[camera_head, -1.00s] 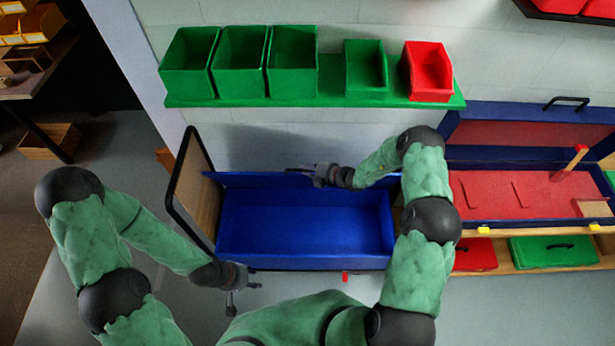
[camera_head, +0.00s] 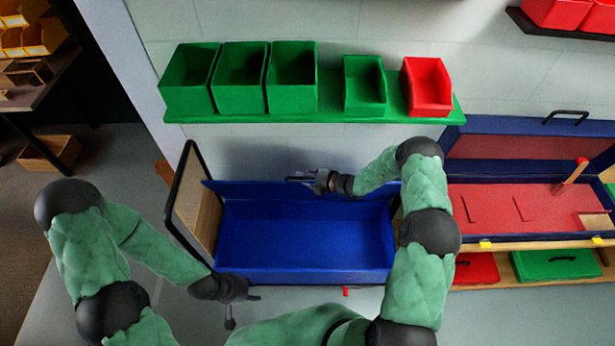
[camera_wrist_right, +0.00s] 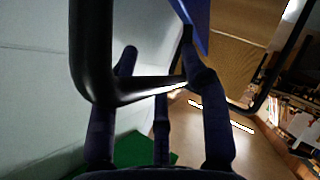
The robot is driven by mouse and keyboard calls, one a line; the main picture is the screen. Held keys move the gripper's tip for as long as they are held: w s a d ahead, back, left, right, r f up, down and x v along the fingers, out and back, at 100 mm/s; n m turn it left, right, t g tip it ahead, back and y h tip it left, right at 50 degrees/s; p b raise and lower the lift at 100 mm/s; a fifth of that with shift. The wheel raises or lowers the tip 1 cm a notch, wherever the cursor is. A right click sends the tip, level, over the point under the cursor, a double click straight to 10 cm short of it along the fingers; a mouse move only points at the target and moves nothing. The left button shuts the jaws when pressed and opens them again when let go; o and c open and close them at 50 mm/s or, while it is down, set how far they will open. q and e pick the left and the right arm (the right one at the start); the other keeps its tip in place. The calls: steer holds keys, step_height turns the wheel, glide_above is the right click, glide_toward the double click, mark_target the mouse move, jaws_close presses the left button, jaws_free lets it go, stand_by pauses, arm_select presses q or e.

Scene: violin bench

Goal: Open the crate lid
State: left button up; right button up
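The blue crate (camera_head: 300,235) stands in the middle of the head view, and its inside shows. Its blue lid (camera_head: 260,192) stands raised along the back edge, seen nearly edge-on. My right gripper (camera_head: 300,180) is at the top of the lid. In the right wrist view its dark fingers (camera_wrist_right: 160,100) are spread apart, and a black bar handle (camera_wrist_right: 92,60) crosses in front of them. I cannot tell whether they touch it. My left gripper (camera_head: 240,308) is by the crate's front left corner, fingers apart and empty.
A framed wooden panel (camera_head: 195,215) stands at the crate's left. A green shelf (camera_head: 390,114) with several bins runs above. Right of the crate is an open blue case with a red inside (camera_head: 500,207). Red (camera_head: 475,268) and green (camera_head: 555,264) boxes lie below it.

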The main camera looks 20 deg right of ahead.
steer(key=v, duration=1.2)
steer(key=shift+a, duration=0.1)
steer(key=s+a+f+m+g+h+b, duration=0.1)
steer(key=s+a+f+m+g+b, duration=0.2)
steer(key=s+a+f+m, duration=0.2)
steer(key=s+a+f+m+g+h+b, duration=0.1)
steer(key=s+a+f+m+g+b, duration=0.1)
steer(key=s+a+f+m, duration=0.3)
steer(key=s+a+f+m+g+h+b, duration=0.1)
steer(key=s+a+f+m+g+b, duration=0.2)
steer(key=s+m, duration=0.8)
steer(key=s+a+f+g, duration=0.1)
steer(key=s+a+f, duration=0.1)
steer(key=s, duration=0.4)
steer(key=shift+s+a+f+h+b, duration=0.25)
steer(key=shift+s+f+h+b, duration=0.1)
steer(key=shift+f, duration=0.2)
